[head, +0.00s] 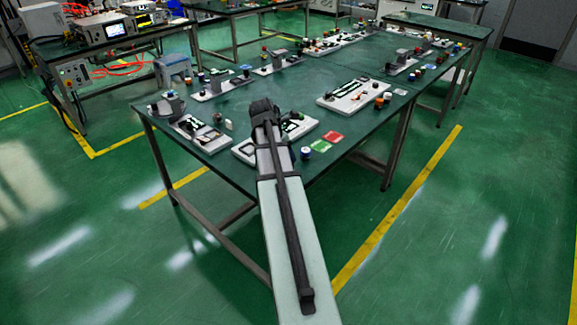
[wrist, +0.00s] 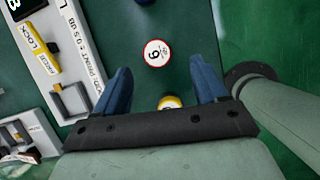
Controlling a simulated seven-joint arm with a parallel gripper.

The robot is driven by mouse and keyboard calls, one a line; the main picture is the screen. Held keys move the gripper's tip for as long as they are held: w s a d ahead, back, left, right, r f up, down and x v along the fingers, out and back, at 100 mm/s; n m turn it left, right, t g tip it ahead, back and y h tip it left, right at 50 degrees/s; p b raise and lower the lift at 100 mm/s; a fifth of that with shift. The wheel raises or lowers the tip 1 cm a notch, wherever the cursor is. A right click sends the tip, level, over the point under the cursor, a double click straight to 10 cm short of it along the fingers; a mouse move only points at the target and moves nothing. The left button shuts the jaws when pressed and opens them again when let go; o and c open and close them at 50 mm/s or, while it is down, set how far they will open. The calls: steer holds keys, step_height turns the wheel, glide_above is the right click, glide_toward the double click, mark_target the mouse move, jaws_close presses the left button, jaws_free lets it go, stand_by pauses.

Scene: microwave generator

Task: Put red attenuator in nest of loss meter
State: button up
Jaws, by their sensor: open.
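My gripper (wrist: 161,68) is open, with blue fingers on either side and nothing held. A yellow-rimmed piece (wrist: 170,102) shows between the fingers, partly hidden by the gripper's dark bar. A white instrument panel (wrist: 72,62), possibly the loss meter, lies at left with a yellow LOCK lever and a dB label.
Another white fixture (head: 353,95) stands farther back.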

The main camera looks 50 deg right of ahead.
steer(key=shift+x, duration=2.7)
steer(key=shift+w+r, duration=0.1)
steer(key=shift+c, duration=0.4)
jaws_close()
